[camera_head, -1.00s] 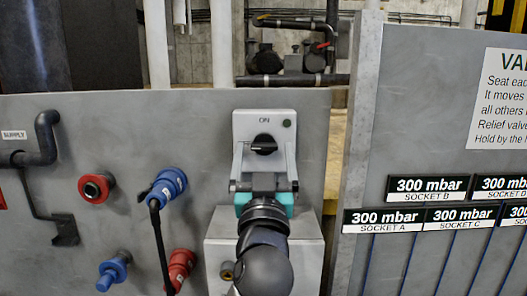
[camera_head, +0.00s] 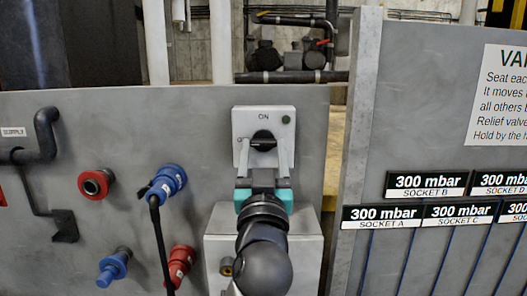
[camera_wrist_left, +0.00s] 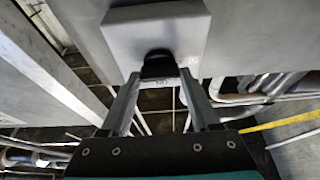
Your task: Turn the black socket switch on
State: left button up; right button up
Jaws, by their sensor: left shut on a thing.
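The black socket switch (camera_head: 263,137) is a dark rotary knob on a light grey square plate (camera_head: 280,117) marked ON at the top. Its bar looks roughly level, not pointing up at ON. My left gripper (camera_head: 263,153) comes from below, its two fingers shut on the knob's sides. In the left wrist view the knob (camera_wrist_left: 158,63) sits between the fingertips (camera_wrist_left: 160,78) in front of the plate. The fingers partly hide the lower plate. My right gripper is not in view.
Left on the grey panel are a blue plug (camera_head: 167,184) with a black cable, a red round socket (camera_head: 95,184), a lower blue connector (camera_head: 112,268) and a red connector (camera_head: 181,262). A grey box (camera_head: 219,245) is below the switch. A labelled panel (camera_head: 390,120) stands right.

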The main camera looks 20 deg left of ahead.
pick_arm(q)
jog(key=shift+a+r+m+h+p, duration=0.15)
jog(key=shift+m+h+p, duration=0.25)
jog(key=shift+m+p, duration=0.45)
jog(key=m+h+p, duration=0.1)
jog(key=m+p, duration=0.2)
jog(key=m+h+p, duration=0.2)
jog(key=m+p, duration=0.1)
jog(key=m, duration=0.1)
jog(key=m+h+p, duration=0.2)
jog(key=m+p, duration=0.2)
jog(key=shift+s+a+r, duration=0.1)
jog(key=shift+a+r, duration=0.05)
jog(key=shift+r, duration=0.15)
jog(key=shift+m+g+h+p, duration=0.5)
jog(key=shift+m+h+p, duration=0.2)
jog(key=shift+m, duration=0.45)
jog(key=m, duration=0.3)
jog(key=shift+a+g+h, duration=0.1)
jog(key=shift+g+h, duration=0.3)
jog(key=shift+m+g, duration=0.8)
jog(key=shift+m, duration=1.4)
jog(key=o, duration=1.4)
jog(key=shift+c, duration=0.2)
